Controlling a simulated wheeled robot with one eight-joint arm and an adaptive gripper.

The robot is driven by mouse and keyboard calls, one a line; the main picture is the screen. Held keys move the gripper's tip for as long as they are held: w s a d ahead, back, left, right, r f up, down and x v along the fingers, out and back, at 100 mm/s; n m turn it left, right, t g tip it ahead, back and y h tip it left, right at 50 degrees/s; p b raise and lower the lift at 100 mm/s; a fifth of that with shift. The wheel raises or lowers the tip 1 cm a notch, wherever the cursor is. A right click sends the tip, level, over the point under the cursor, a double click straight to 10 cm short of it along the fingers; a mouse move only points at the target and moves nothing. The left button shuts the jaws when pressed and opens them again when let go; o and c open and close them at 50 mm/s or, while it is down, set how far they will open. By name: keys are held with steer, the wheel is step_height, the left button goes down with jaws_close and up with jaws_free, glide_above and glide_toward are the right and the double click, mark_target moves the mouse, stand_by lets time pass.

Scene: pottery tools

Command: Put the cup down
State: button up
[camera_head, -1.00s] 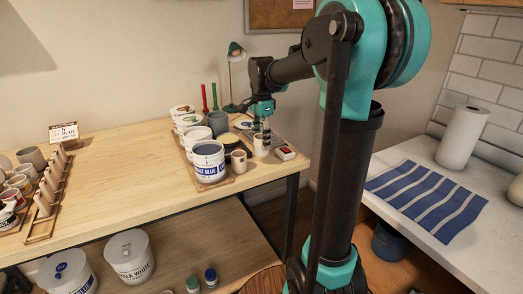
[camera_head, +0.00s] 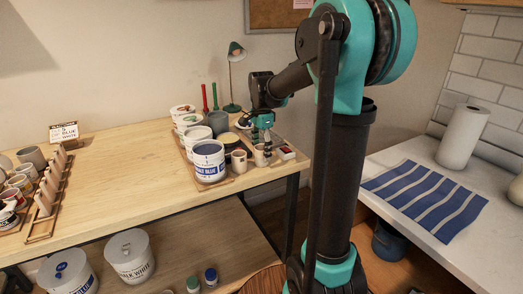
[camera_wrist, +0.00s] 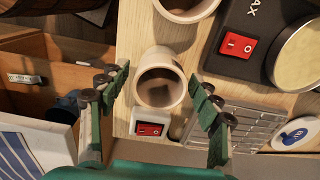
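The cup (camera_head: 261,158), small and cream-coloured, stands upright on the wooden table near its right end. In the wrist view the cup (camera_wrist: 146,107) shows from above, dark inside. My gripper (camera_head: 264,145) is just above and around the cup. In the wrist view my gripper (camera_wrist: 160,76) has one finger on each side of the cup, with visible gaps between fingers and wall, so it is open. The cup's base is partly hidden in the wrist view.
A second cup (camera_head: 239,161) stands close on the left, beside the blue-labelled tub (camera_head: 209,163). A small box with a red switch (camera_wrist: 150,129) sits next to the cup, and a metal grid (camera_wrist: 250,123) lies near the right finger. The table's left-middle is clear.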

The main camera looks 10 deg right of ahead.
step_height(320, 180, up, 12)
steer(key=shift+r, duration=0.15)
stand_by(0.7)
